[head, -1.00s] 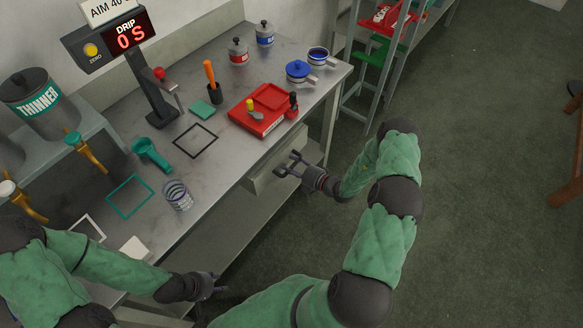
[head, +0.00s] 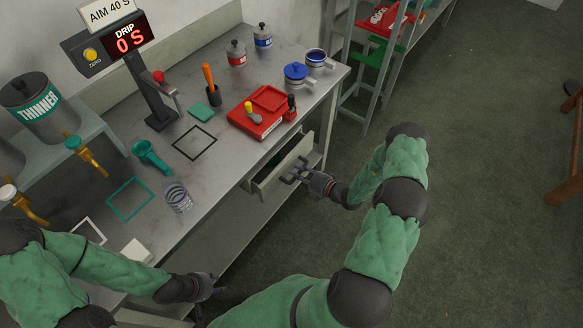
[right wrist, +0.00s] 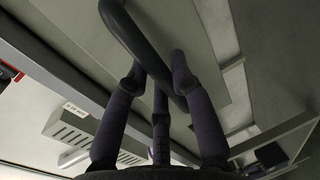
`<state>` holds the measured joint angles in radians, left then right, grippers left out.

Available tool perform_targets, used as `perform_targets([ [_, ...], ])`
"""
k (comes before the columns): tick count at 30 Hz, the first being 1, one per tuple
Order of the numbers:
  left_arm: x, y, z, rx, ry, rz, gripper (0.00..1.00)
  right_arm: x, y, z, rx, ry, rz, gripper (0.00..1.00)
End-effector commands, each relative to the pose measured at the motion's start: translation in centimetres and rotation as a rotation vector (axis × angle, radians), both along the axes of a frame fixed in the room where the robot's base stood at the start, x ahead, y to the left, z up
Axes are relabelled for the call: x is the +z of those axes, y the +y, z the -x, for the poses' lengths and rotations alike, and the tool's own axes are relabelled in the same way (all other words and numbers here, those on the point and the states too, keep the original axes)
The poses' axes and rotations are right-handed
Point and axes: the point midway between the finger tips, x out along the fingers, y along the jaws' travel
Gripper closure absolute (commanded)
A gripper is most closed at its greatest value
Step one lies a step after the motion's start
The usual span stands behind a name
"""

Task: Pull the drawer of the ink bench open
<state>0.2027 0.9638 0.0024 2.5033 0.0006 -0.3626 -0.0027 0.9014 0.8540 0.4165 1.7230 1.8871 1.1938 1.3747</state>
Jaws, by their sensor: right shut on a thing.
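The ink bench (head: 228,150) has a grey drawer (head: 270,189) under its top, and it stands partly open with a dark inside showing. My right gripper (head: 298,173) is at the drawer's front, shut on its handle. In the right wrist view the dark curved handle (right wrist: 122,27) runs between the fingers of the right gripper (right wrist: 153,75), in front of a plain grey panel. My left gripper (head: 208,287) hangs empty by the bench's front edge at the lower left; its fingers are too small and dark to read.
On the bench stand a red tray (head: 250,121), a clear cup (head: 178,197), a green funnel-like tool (head: 150,155) and several pots. A drip display (head: 130,40) and thinner can (head: 35,105) are at the back left.

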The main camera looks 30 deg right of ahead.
Motion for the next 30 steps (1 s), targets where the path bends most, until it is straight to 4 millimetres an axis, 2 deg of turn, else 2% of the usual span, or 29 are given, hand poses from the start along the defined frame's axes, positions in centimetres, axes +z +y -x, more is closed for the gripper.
perform_targets([
  [1,0.5,0.0,0.0,0.000,0.000,0.000,0.60,0.1,-0.6,1.3,-0.006,0.005,-0.002,1.00],
  [9,1.7,0.0,0.0,0.000,0.000,0.000,0.60,0.0,-3.0,7.3,-0.006,0.006,-0.003,1.00],
  [15,2.2,0.0,0.0,0.000,0.000,0.000,0.60,0.0,-4.4,10.8,-0.005,0.004,-0.003,1.00],
  [21,2.4,0.0,0.0,0.000,0.000,0.000,0.60,-0.1,-5.3,13.1,-0.003,0.003,-0.002,1.00],
  [30,2.5,0.0,0.0,0.000,0.000,0.000,0.60,-0.1,-5.6,14.0,0.000,0.003,-0.002,1.00],
])
